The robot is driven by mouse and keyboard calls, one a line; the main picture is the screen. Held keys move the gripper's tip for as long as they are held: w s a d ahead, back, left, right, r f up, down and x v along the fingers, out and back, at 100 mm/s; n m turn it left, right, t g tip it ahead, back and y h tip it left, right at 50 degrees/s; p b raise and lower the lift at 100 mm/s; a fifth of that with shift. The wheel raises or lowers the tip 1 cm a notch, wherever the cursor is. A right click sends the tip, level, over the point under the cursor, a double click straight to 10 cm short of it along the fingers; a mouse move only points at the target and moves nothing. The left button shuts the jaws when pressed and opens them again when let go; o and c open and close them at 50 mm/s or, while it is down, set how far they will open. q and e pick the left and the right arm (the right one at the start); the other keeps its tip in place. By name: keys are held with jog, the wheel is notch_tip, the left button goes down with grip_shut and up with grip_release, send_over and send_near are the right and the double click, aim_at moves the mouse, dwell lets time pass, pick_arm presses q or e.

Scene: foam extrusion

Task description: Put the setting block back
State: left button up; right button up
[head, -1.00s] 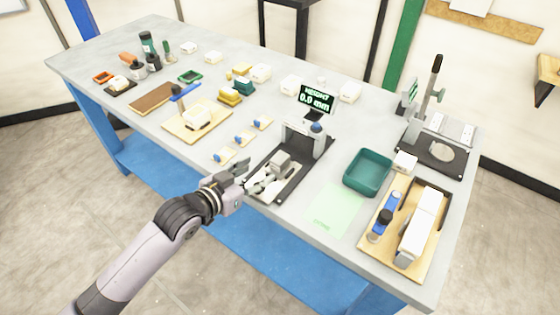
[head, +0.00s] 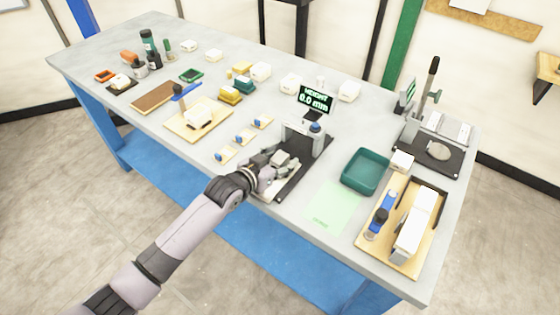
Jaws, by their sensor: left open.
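The height gauge (head: 304,137) stands on a dark base plate, and its display (head: 315,98) reads "HEIGHT 0.0 mm". A grey block (head: 284,158), which looks like the setting block, is on that plate in front of the gauge column. My left gripper (head: 274,162) is open at the block, with its fingers reaching toward the column. The fingers partly hide the block, and I cannot tell whether they touch it. My right gripper is out of view.
Several small blue-and-white pieces on wooden pads (head: 243,138) lie left of the gauge. A teal tray (head: 366,171) and a pale green sheet (head: 333,206) lie to its right. A wooden board (head: 402,258) with tools is near the right front edge.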

pick_arm(q)
jog(key=shift+c, duration=0.4)
grip_shut()
dwell(0.4)
